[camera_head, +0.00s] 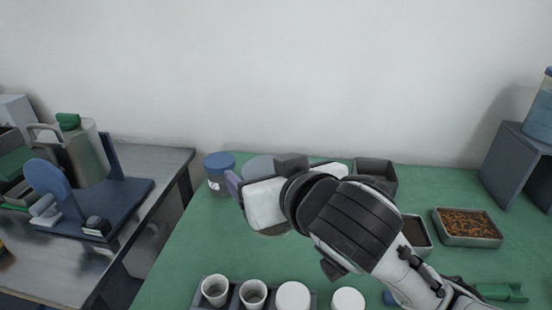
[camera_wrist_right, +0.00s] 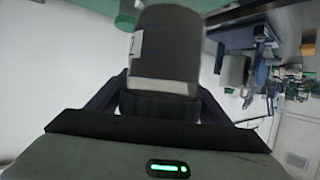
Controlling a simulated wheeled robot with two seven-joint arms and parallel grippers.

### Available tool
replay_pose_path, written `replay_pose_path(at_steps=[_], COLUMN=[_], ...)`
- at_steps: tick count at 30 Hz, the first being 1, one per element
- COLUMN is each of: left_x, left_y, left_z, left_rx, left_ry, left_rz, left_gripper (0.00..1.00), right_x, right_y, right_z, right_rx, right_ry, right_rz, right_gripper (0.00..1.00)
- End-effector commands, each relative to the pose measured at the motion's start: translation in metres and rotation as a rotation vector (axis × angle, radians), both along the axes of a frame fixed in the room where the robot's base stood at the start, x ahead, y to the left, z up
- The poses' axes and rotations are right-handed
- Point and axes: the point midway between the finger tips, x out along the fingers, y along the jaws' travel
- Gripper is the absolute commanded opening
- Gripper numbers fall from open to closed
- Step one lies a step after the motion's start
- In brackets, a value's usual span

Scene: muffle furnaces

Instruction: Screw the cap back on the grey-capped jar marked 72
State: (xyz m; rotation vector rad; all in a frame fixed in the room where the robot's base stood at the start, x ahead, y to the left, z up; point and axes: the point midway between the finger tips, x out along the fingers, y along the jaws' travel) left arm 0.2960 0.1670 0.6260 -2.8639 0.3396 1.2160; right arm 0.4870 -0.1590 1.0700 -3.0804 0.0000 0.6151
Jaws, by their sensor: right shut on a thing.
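My right gripper (camera_head: 240,188) reaches in from the right over the green table. It is shut on the dark grey cap (camera_wrist_right: 160,106) of a grey jar. In the right wrist view, the jar body (camera_wrist_right: 165,50) lines up with the cap, with no clear gap between them. A pale label (camera_wrist_right: 136,44) sits at its edge, but its number cannot be read. In the head view, a grey round top (camera_head: 260,166) shows behind the gripper, and the gripper hides most of the jar. My left gripper is not in view.
A blue-capped jar (camera_head: 218,174) stands just left of the gripper. A rack (camera_head: 235,300) with white cups and lids is at the front. A dark bin (camera_head: 375,172) and a tray of brown grains (camera_head: 468,227) are to the right. A metal bench (camera_head: 150,164) stands left.

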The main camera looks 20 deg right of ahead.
Motion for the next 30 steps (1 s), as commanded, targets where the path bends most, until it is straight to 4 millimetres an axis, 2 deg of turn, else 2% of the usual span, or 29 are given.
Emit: replay_pose_path(at_steps=[1, 6, 12, 15, 21, 30], left_x=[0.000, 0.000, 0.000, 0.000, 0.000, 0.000], left_y=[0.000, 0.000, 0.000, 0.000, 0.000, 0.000], left_z=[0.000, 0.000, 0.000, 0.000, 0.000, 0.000], left_rx=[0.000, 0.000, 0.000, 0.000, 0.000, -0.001], left_ry=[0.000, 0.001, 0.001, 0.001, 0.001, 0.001], left_rz=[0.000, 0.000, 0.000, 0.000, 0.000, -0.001], left_gripper=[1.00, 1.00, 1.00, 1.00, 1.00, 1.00], right_x=[-0.004, -0.013, -0.023, -0.026, -0.030, -0.030], right_y=[0.019, 0.069, 0.121, 0.139, 0.157, 0.159], right_z=[0.003, 0.002, 0.002, 0.002, 0.001, 0.001], right_rx=[0.006, 0.005, 0.005, 0.004, 0.002, 0.002], right_ry=[-0.005, -0.002, -0.001, -0.002, -0.003, -0.003], right_rz=[0.009, 0.008, 0.003, 0.002, 0.000, -0.001], right_gripper=[0.33, 0.33, 0.33, 0.33, 0.33, 0.33])
